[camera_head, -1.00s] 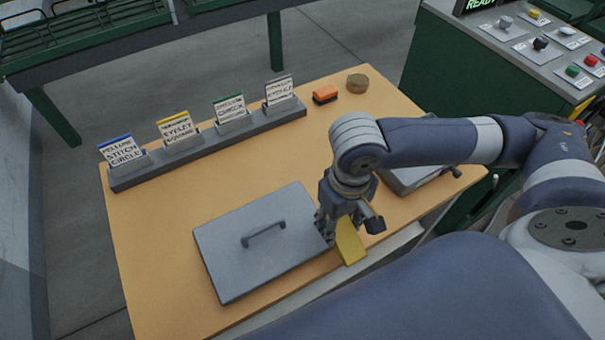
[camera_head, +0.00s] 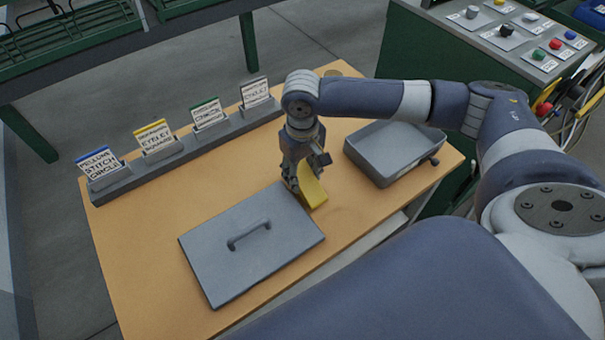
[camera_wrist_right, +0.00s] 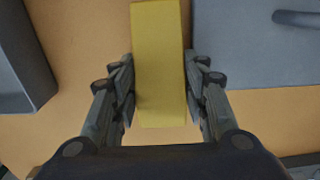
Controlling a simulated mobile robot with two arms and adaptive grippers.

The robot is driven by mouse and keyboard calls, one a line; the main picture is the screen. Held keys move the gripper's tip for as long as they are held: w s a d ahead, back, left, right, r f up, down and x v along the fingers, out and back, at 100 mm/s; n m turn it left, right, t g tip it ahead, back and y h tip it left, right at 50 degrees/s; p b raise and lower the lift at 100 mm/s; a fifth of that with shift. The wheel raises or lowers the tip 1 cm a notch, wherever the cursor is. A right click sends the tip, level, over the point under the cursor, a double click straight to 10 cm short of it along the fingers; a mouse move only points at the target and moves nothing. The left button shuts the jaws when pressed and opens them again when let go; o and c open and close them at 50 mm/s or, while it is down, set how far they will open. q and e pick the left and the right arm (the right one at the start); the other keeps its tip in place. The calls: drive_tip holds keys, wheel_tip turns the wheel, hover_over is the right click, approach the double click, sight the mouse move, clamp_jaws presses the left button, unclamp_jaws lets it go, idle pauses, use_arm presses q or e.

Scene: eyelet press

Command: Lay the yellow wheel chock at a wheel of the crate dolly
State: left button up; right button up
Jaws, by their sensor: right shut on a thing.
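The yellow wheel chock (camera_head: 313,187) is in my right gripper (camera_head: 298,186), over the wooden table between the grey lid and the grey tray. In the right wrist view the chock (camera_wrist_right: 159,65) stands between the two fingers of the gripper (camera_wrist_right: 160,100), which is shut on it. I cannot tell for sure whether the chock is clear of the tabletop. The crate dolly is not in view. My left gripper is not in view.
A grey lid with a handle (camera_head: 215,262) lies at the table's front left. A grey open tray (camera_head: 385,178) stands at the right. A card rack (camera_head: 180,158) runs along the back left. A green control console (camera_head: 455,90) stands beyond the table. Bare tabletop (camera_head: 150,235) shows at left.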

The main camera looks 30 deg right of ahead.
drive_tip(key=shift+f, duration=0.6)
drive_tip(key=o, duration=1.2)
drive_tip(key=shift+f, duration=0.1)
